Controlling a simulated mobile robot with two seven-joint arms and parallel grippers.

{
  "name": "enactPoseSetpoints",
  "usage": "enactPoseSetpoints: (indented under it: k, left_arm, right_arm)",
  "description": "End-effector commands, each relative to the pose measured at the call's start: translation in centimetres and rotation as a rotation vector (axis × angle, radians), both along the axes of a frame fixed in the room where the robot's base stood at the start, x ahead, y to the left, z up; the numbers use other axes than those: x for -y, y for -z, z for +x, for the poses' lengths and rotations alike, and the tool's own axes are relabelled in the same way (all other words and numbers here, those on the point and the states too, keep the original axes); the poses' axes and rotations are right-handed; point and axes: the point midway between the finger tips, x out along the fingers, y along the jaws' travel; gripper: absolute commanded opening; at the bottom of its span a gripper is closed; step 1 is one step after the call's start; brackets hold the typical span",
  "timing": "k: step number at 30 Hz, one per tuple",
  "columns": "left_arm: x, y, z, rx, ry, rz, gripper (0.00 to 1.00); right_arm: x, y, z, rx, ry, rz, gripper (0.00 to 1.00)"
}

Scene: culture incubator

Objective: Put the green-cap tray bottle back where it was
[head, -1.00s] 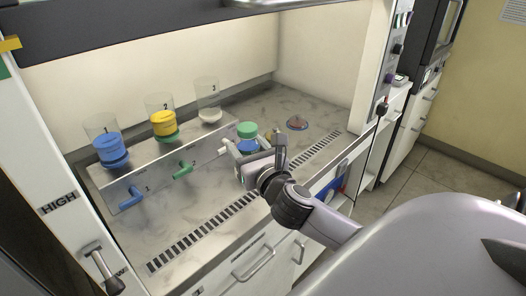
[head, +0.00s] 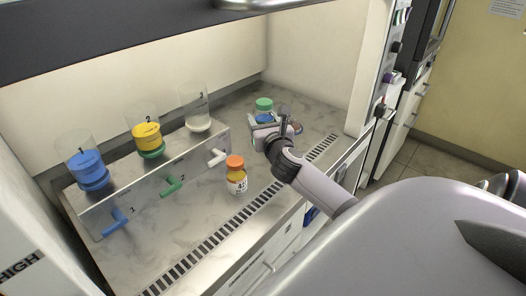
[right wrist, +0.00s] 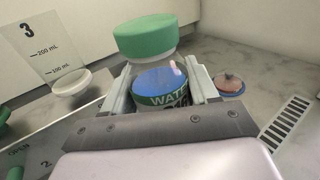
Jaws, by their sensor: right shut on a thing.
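The green-cap bottle (head: 264,104) is in the grip of my right gripper (head: 268,128), near the back right of the work surface in the head view. In the right wrist view, the bottle's green cap (right wrist: 145,35) sits above a clear neck. The bottle looks upright. I cannot tell whether its base touches the surface. My left gripper is out of view.
An orange-cap bottle (head: 237,177) stands in front of a metal stand (head: 165,170) with several funnels and coloured valve handles. A small reddish dish (right wrist: 229,84) lies right of the held bottle. A slotted grille (head: 235,225) runs along the front edge.

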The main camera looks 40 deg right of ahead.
Motion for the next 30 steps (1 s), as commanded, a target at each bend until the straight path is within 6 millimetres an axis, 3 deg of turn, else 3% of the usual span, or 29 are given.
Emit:
enactPoseSetpoints:
  k: [1,4,11,18,30]
  left_arm:
    - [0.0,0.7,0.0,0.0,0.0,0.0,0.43]
    - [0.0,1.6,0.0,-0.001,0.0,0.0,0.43]
    - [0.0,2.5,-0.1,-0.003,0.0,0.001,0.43]
    - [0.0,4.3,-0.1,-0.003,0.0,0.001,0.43]
    - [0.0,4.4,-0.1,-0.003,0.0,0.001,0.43]
  right_arm:
    - [0.0,1.9,0.0,-0.004,0.002,0.002,0.34]
    - [0.0,4.2,0.0,0.0,0.001,0.0,0.34]
    - [0.0,6.4,0.0,0.003,0.0,-0.001,0.34]
    - [0.0,10.0,0.0,0.002,0.0,-0.001,0.34]
    - [0.0,10.5,0.0,0.003,-0.001,-0.001,0.34]
